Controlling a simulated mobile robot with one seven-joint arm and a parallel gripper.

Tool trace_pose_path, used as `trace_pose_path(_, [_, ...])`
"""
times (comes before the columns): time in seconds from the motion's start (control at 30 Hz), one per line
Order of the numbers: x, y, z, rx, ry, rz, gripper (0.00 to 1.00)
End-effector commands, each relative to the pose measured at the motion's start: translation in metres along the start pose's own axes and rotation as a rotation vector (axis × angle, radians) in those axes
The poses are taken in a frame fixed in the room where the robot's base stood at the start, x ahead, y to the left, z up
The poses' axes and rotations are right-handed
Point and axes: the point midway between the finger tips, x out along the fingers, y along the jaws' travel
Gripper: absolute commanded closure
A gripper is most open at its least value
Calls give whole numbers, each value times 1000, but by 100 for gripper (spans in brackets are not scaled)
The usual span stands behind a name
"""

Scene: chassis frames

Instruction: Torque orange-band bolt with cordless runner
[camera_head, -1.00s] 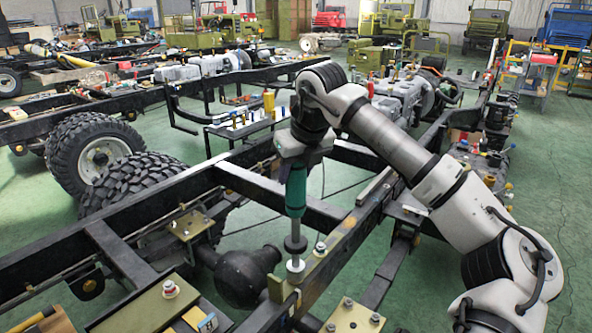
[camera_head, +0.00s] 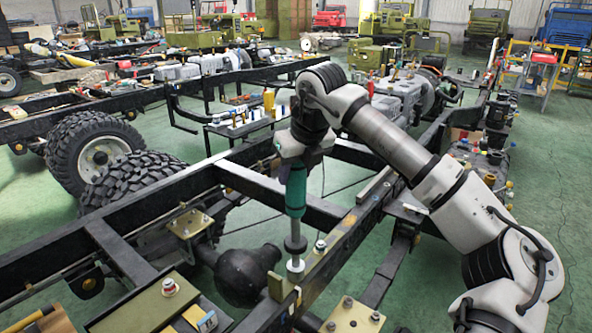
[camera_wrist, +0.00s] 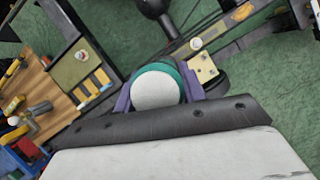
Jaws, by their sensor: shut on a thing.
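The cordless runner (camera_head: 296,190) has a green body and a grey shaft with a socket pointing straight down. My gripper (camera_head: 293,158) is shut on its upper end and holds it upright. In the wrist view the runner's pale round top with a green rim (camera_wrist: 157,87) sits between purple fingers. Another bolt head (camera_head: 320,246) shows on the same bracket. No orange band can be made out.
A yellow bolted plate (camera_head: 352,316) lies at the front right of the rail. An olive panel with a red-and-white knob (camera_head: 169,287) stands at the front left. Large tyres (camera_head: 92,150) and a tool table (camera_head: 240,125) are further back. Green floor is open on the right.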

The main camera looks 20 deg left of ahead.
Motion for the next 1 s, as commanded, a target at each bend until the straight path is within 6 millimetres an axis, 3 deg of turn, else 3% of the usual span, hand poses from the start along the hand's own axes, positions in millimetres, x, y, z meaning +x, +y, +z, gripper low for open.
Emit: trace_pose_path(1.0, [6, 0, -2, 0, 1, 1, 100])
